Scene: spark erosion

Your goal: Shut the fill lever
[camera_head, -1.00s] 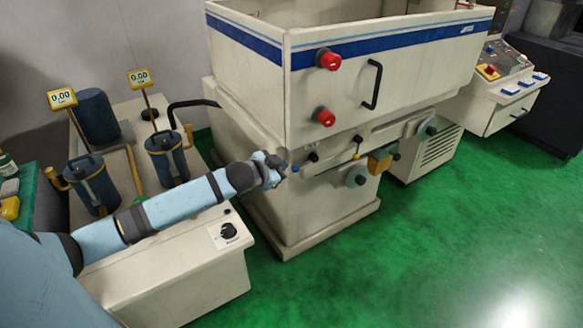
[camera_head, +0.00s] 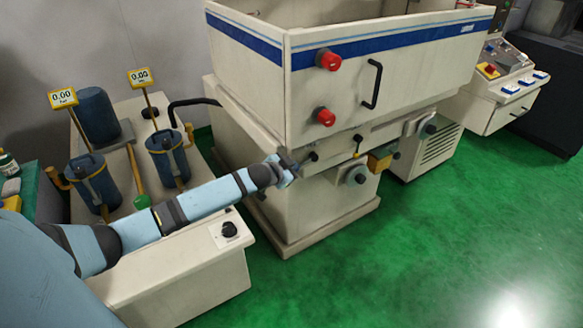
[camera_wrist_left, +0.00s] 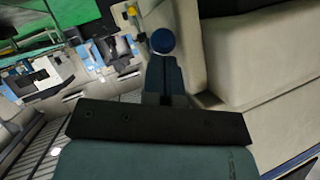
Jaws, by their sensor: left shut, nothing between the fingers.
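The machine's white tank (camera_head: 330,70) stands in the middle of the head view, with small knobbed levers along the front below it. No readable label shows which one is the fill lever. A round blue knob (camera_wrist_left: 162,41) is at the fingertips in the left wrist view. My left gripper (camera_head: 291,165) is at the left end of the lever row, by the tank's lower front corner. Its fingers (camera_wrist_left: 164,72) are together and empty, just behind the blue knob; contact cannot be told. A black knob (camera_head: 314,156) and a yellow-tipped lever (camera_head: 357,140) are to its right. My right gripper is out of view.
Red buttons (camera_head: 327,60) and a black handle (camera_head: 373,84) stick out from the tank front. A white unit with blue filter canisters (camera_head: 167,157) stands at left under my arm. A control console (camera_head: 505,85) is at right. The green floor (camera_head: 440,240) in front is clear.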

